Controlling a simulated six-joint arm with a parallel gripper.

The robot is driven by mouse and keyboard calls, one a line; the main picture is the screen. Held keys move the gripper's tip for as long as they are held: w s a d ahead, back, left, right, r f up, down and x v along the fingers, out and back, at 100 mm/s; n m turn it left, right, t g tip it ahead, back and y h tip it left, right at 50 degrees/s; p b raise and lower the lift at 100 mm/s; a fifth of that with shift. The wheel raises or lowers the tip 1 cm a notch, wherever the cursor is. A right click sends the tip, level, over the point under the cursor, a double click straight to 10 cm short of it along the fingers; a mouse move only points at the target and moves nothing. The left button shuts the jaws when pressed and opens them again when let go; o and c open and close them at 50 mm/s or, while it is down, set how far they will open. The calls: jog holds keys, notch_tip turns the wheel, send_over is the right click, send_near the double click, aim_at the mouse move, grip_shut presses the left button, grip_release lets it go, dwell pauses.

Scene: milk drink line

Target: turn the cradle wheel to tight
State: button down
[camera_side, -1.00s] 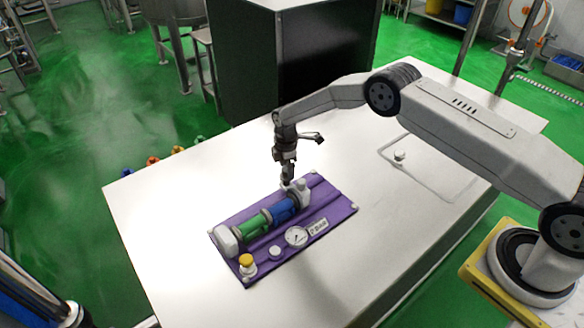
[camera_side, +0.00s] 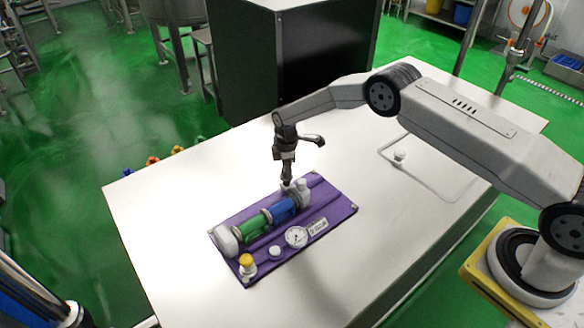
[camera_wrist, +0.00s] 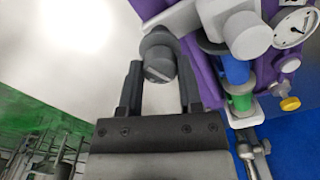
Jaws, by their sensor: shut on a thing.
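The cradle wheel (camera_wrist: 158,62) is a dark grey round knob with a light line across its face, seen in the wrist view. My gripper (camera_wrist: 160,75) has one finger on either side of it and is shut on it. In the side view my gripper (camera_side: 287,182) points down at the far end of the cradle, and its fingers hide the wheel there. The cradle holds a green (camera_side: 253,226) and blue (camera_side: 281,211) cylinder lying on a purple base (camera_side: 335,208). I cannot read how tight the wheel is.
A round white gauge (camera_side: 296,237) and a yellow-topped knob (camera_side: 246,261) sit on the purple base's near side. A white label (camera_side: 318,227) is beside the gauge.

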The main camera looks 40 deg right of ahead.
jog(key=m, duration=1.1)
jog(key=shift+m, duration=0.3)
jog(key=m, duration=1)
jog(key=shift+m, duration=0.3)
jog(key=shift+c, duration=1.3)
grip_release()
jog(key=shift+r, duration=0.15)
